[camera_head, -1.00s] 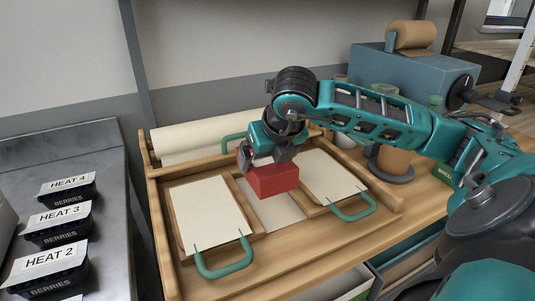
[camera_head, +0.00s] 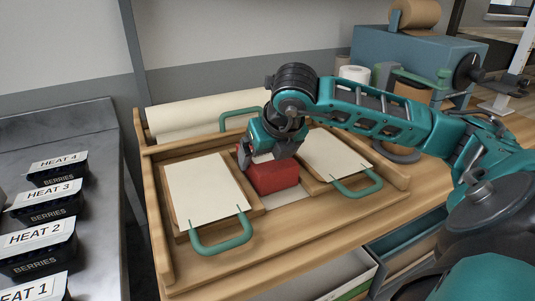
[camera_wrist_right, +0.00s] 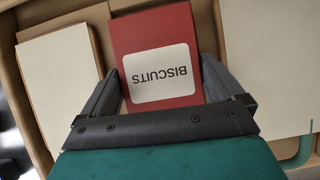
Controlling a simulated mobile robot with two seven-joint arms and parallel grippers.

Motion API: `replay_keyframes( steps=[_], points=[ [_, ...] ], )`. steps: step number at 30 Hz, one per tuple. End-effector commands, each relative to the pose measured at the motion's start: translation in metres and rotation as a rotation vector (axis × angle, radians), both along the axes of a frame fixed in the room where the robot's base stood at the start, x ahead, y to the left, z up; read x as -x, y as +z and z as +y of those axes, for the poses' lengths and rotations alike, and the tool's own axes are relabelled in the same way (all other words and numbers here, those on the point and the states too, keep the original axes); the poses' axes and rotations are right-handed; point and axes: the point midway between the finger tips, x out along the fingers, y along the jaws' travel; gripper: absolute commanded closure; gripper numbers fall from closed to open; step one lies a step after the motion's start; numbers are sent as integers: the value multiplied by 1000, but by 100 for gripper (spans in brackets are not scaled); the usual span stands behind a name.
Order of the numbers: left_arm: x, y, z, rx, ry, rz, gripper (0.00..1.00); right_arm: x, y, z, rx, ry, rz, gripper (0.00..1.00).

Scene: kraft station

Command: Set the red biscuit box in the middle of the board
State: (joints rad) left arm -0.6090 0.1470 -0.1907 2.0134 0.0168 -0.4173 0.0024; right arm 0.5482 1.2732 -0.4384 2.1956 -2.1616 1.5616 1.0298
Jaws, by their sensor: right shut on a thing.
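The red biscuit box (camera_head: 275,178) is in my right gripper (camera_head: 266,156), in the middle of the wooden work surface. In the right wrist view the box (camera_wrist_right: 150,30) shows a white label reading BISCUITS, upside down. The gripper fingers (camera_wrist_right: 160,72) are shut on its two sides. The box is over a pale middle panel (camera_head: 290,198), between two pale-topped boards with green handles. I cannot tell whether its underside touches the panel, which it mostly hides. My left gripper is not in view.
A left board (camera_head: 205,190) and a right board (camera_head: 335,155) flank the box closely. A wooden rim (camera_head: 153,215) and a paper roll (camera_head: 200,118) border the surface. Black BERRIES trays (camera_head: 45,210) stand on the metal counter at left. An open drawer (camera_head: 340,280) is below.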

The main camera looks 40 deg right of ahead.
Motion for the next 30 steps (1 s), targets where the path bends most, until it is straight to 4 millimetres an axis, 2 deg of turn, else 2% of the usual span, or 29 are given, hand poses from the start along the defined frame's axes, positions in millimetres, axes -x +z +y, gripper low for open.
replay_keyframes(
  steps=[7, 8, 9, 16, 20, 30],
  points=[
    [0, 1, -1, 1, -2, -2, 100, 0, 1, 0, 0, 0, -2, 44],
    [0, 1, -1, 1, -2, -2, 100, 0, 1, 0, 0, -1, -2, 3],
    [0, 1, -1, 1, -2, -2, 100, 0, 1, 0, 1, 0, -2, 0],
    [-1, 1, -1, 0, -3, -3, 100, 0, 1, 0, 0, 0, 0, 0],
    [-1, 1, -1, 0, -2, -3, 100, 4, 10, 1, 1, -1, -2, 0],
    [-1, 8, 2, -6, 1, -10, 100, 37, 73, 13, 2, 1, -8, 0]
  ],
)
